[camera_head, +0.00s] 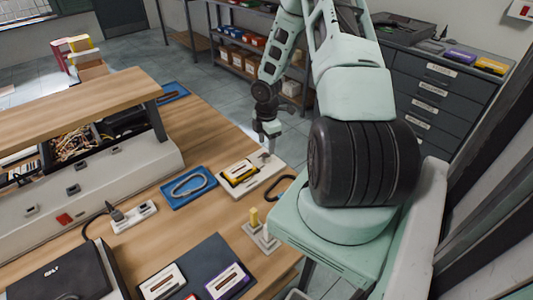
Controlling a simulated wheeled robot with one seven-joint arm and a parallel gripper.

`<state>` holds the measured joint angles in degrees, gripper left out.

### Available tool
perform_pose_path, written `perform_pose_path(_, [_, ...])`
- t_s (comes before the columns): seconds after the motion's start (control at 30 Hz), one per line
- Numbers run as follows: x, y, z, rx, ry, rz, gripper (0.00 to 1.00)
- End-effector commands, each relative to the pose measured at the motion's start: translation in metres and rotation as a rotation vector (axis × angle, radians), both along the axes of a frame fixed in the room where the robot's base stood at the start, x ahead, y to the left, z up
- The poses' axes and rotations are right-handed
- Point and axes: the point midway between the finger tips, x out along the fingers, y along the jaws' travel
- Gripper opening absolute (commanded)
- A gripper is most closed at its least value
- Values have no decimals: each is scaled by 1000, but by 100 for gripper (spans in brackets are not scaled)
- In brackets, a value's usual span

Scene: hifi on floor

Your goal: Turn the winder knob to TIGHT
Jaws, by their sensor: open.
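My gripper (270,139) hangs fingers down at the right edge of the wooden bench (205,130), open with nothing seen between its fingers. Just below it in the picture, a pale board (270,178) carries a yellow and black device (240,174) with a white label, and a small grey part sits near the fingertips. I cannot tell whether this grey part is the winder knob, and no TIGHT mark is readable. I cannot tell whether the gripper touches it.
A blue tray (189,187) with a metal loop lies left of the board. A dark ring (279,188) lies at the bench's right edge. A dark laptop-like case (65,275) sits at front left. Shelves (240,58) and a drawer cabinet (440,90) stand behind, with open floor between.

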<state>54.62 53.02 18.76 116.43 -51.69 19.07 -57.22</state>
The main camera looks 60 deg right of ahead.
Motion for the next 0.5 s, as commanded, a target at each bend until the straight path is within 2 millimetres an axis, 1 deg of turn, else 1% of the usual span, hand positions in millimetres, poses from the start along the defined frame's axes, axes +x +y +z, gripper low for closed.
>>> perform_pose_path(0.03, [0, 1, -11, 2, 4, 3, 54])
perform_pose_path(0.2, [0, 1, -38, 1, 3, 1, 54])
perform_pose_path(0.3, [0, 0, -48, 0, 1, 1, 54])
perform_pose_path(0.5, [0, 0, -57, 0, 0, -1, 54])
